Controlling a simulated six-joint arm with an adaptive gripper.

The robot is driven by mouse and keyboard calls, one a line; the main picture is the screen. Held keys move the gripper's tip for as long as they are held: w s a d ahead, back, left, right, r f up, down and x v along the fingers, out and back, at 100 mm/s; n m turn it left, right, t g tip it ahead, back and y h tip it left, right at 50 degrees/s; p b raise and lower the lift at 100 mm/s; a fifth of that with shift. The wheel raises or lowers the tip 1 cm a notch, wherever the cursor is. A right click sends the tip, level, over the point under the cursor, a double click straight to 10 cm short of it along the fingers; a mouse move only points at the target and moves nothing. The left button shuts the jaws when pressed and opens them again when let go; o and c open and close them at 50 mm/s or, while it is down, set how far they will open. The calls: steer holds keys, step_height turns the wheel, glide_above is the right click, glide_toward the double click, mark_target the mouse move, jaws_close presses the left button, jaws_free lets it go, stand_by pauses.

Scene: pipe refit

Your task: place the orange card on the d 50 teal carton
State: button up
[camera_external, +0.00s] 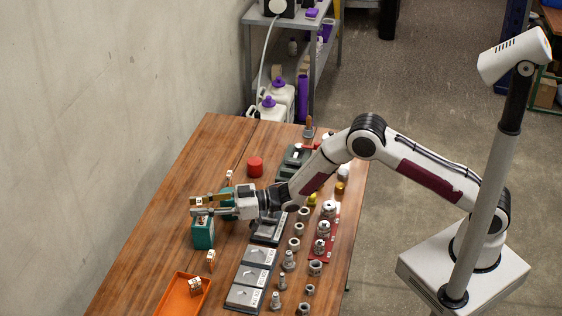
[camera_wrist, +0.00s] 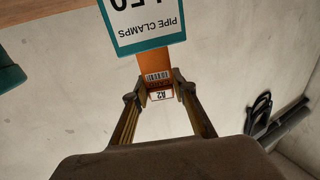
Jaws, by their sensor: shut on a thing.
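My gripper (camera_external: 197,206) is shut on the orange card (camera_wrist: 156,66), whose white end is marked A2 and sits between the fingertips in the wrist view (camera_wrist: 160,94). The teal carton (camera_external: 203,234) stands on the table at the left, just below my gripper in the external view. In the wrist view a teal carton (camera_wrist: 146,46) with a white label reading "50" and "PIPE CLAMPS" is at the top, upside down, right by the card's far end. I cannot tell whether card and carton touch.
A second teal carton (camera_external: 227,193) is partly hidden behind my gripper. An orange tray (camera_external: 172,297) holds another small card, and more cards stand nearby. A red cylinder (camera_external: 255,167) stands farther back. Grey plates (camera_external: 250,276) and several metal fittings fill the table's right side.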

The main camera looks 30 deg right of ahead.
steer(key=shift+f, duration=0.15)
steer(key=o, duration=0.8)
steer(key=shift+r, duration=0.2)
steer(key=v, duration=1.2)
steer(key=shift+f, duration=0.1)
stand_by(0.7)
